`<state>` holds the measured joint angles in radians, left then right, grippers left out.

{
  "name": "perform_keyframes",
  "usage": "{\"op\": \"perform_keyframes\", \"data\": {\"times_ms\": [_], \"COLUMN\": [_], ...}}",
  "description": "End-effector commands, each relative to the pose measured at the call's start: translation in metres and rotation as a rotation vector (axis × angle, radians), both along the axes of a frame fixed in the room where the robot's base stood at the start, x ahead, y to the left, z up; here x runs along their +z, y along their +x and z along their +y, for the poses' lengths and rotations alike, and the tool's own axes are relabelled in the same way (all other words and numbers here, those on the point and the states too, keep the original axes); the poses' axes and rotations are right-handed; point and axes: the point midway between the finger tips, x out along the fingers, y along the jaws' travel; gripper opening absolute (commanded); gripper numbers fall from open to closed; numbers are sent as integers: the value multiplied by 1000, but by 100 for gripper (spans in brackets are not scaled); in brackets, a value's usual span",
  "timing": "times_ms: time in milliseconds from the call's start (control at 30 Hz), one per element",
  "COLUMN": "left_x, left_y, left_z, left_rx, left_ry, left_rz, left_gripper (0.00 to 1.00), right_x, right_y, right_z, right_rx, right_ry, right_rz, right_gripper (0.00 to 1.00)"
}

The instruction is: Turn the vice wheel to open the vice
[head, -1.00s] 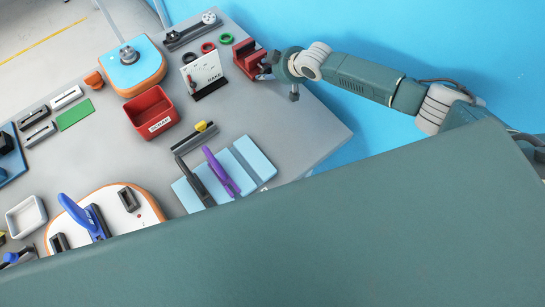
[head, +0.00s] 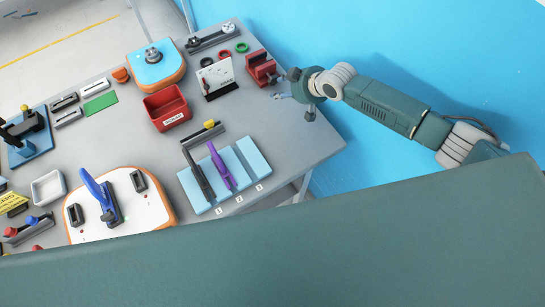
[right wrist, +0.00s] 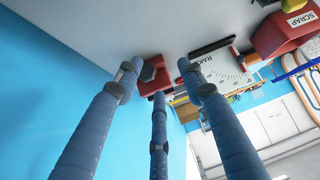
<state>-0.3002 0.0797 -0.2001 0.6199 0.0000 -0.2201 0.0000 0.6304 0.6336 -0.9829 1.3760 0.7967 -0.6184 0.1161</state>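The red vice (head: 261,68) sits at the right end of the grey workbench (head: 300,140) in the head view. A small dark part, perhaps its wheel, shows at its right side, too small to make out. How far the vice jaws are apart is unclear. My left gripper is not in view.
A white gauge panel (head: 215,76), a red scrap bin (head: 167,107) and coloured rings stand left of the vice. A light-blue board (head: 250,160) with a purple-handled tool (head: 220,165) lies nearer. The blue wall is behind my right arm. My own green body covers the bottom.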

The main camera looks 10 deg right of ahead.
Motion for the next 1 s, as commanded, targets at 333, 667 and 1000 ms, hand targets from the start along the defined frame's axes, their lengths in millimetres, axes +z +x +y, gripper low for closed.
{"op": "perform_keyframes", "data": {"times_ms": [333,667,1000], "left_x": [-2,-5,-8], "left_y": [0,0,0], "left_z": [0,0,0], "left_rx": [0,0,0], "left_ry": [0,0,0], "left_rz": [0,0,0], "left_gripper": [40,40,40], "right_x": [-22,-36,-44], "right_y": [-50,-104,-168], "right_z": [48,85,101], "right_rx": [59,92,68], "right_ry": [14,23,22], "right_rz": [50,96,151], "right_gripper": [40,40,40]}}
